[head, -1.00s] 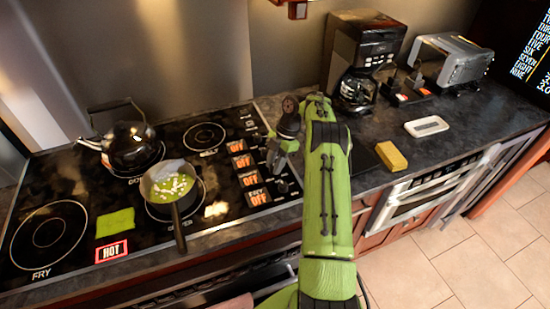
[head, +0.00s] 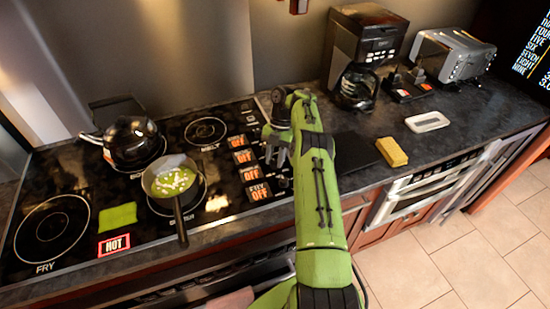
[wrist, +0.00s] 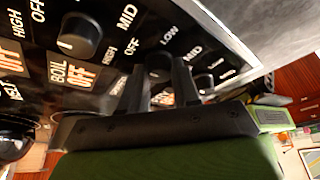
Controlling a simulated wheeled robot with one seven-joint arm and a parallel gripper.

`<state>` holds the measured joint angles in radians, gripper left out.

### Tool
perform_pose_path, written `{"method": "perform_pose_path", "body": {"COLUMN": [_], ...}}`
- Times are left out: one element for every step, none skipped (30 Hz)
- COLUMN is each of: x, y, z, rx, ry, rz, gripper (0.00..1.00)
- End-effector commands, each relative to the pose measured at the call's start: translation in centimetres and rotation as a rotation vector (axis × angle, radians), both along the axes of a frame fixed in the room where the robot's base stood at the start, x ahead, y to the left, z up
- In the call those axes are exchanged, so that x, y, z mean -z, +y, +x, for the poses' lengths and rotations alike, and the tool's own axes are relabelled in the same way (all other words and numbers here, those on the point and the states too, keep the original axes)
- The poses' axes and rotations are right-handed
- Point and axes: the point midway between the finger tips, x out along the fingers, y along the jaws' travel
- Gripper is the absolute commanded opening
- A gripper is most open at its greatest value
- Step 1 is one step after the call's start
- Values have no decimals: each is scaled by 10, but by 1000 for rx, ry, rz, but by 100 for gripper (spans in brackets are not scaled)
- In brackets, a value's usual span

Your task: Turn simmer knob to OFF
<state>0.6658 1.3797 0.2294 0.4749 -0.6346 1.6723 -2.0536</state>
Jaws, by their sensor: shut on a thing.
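The simmer knob (wrist: 158,62) shows in the wrist view as a dark round knob between the fingers of my gripper (wrist: 160,75). My gripper is shut on it. The fingers hide most of the knob and part of the lit display behind it, so its pointer cannot be read. In the head view my gripper (head: 275,145) is over the knob column at the right of the stovetop (head: 130,210). The lit panels (head: 244,157) beside the knobs all appear to read OFF. A pan (head: 176,188) with green contents sits on the burner marked simmer.
The boil knob (wrist: 78,38) is close on the left in the wrist view, with its BOIL OFF panel (wrist: 70,72). A kettle (head: 130,140) stands on the back left burner. A coffee maker (head: 360,55), yellow sponge (head: 392,152) and toaster (head: 453,55) are to the right.

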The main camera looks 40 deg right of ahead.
Motion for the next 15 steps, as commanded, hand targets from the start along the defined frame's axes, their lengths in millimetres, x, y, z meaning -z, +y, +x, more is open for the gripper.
{"method": "perform_pose_path", "body": {"x": [-1,-1,-1,-1,-1,-1,-1,-1,-1,-1,-1,-1,-1,-1,-1], "y": [0,0,0,0,0,0,0,0,0,0,0,0,0,0,0], "z": [0,0,0,0,0,0,0,0,0,0,0,0,0,0,0], "rx": [-3,-3,-3,-3,-3,-2,-2,-2,-2,-2,-2,-2,-2,-1,-1], "ry": [-2,-2,-2,-2,-2,-3,-3,-3,-3,-3,-3,-3,-3,-2,-2], "rz": [-1,-1,-1,-1,-1,-1,-1,-1,-1,-1,-1,-1,-1,-1,-1], "gripper": [0,0,0,0,0,0,0,0,0,34,38,44,49,54,56]}}
